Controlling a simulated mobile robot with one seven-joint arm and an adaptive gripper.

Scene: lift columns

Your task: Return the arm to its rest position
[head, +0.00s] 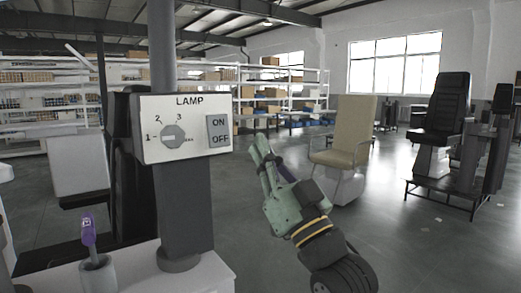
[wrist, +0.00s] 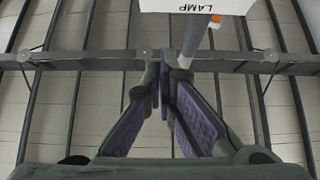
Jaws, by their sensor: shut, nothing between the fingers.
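My gripper (head: 264,150) is in the middle of the head view, raised and pointing up and to the left. Its fingers are shut with nothing between them. In the wrist view its two fingertips (wrist: 164,85) meet in the centre, with purple pads on their inner sides. The gripper is to the right of a white lamp control panel (head: 185,128) and apart from it. The panel has a rotary knob (head: 173,136) and an ON/OFF switch (head: 219,131). The wrist view shows a piece of the panel (wrist: 197,5) at the top, with the ceiling behind.
The panel is on a dark grey column (head: 184,205) standing on a white surface (head: 205,275). A beige chair (head: 349,130) and a black chair (head: 444,110) stand behind. Open floor (head: 430,250) lies to the right.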

